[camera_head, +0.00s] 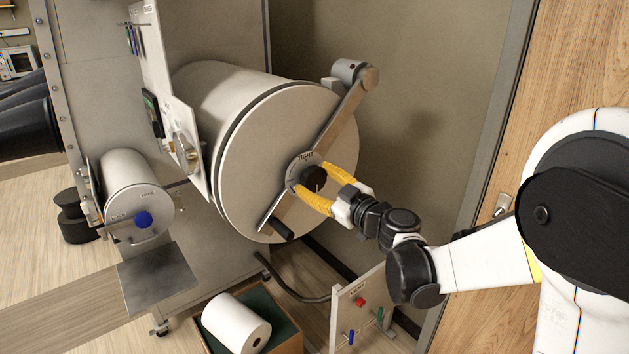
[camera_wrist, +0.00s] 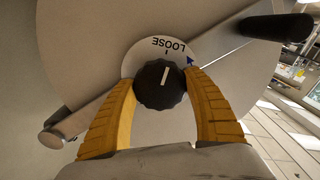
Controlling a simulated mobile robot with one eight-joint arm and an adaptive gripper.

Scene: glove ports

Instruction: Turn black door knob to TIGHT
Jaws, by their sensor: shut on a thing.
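The black door knob (camera_head: 313,179) sits at the centre of the large round door (camera_head: 262,150), on a pale dial plate (camera_head: 291,184) with TIGHT printed at its top. In the wrist view the black knob (camera_wrist: 160,84) has a white line pointing up, close to the tick by the word LOOSE (camera_wrist: 169,44). A small blue arrow (camera_wrist: 190,61) shows on the plate's right. My gripper (camera_head: 312,180) has its yellow fingers on both sides of the knob, shut on it; they also show in the wrist view (camera_wrist: 161,78). The TIGHT label is hidden there.
A bar (camera_head: 343,122) crosses the door, with a black handle (camera_head: 282,230) at its lower end. A smaller door with a blue knob (camera_head: 144,219) is at left, above a metal shelf (camera_head: 158,278). A bin with a white roll (camera_head: 236,322) and a small panel (camera_head: 360,310) stand below.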

